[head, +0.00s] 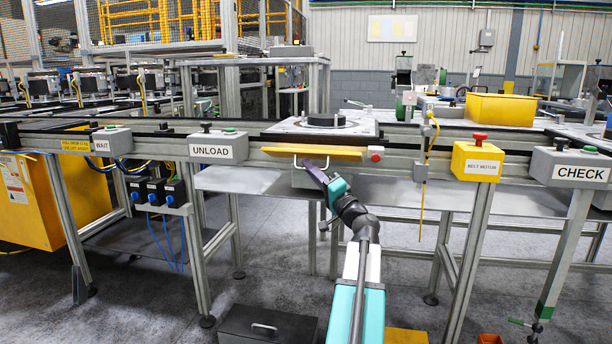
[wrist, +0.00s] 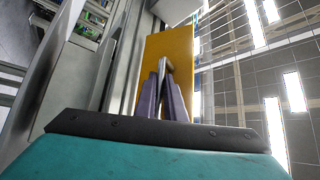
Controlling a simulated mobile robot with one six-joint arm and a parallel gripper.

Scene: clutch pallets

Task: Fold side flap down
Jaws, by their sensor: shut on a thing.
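The side flap (head: 313,150) is a yellow panel that shows nearly edge-on at the front rail in the head view, below the pallet. In the wrist view the flap (wrist: 181,42) is a tall yellow face with a grey bar handle (wrist: 155,65) on it. My gripper (head: 309,164) is just under the flap in the head view. Its two purple fingers (wrist: 163,85) are shut on the handle in the wrist view. The fingers hide part of the handle, and the exact contact is hard to see.
A pallet plate (head: 355,128) with a dark disc sits on the conveyor above the flap. A grey UNLOAD box (head: 218,158) is to the left and a yellow BELT MOTOR box (head: 476,163) to the right. A grey shelf (head: 240,181) runs below the rail.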

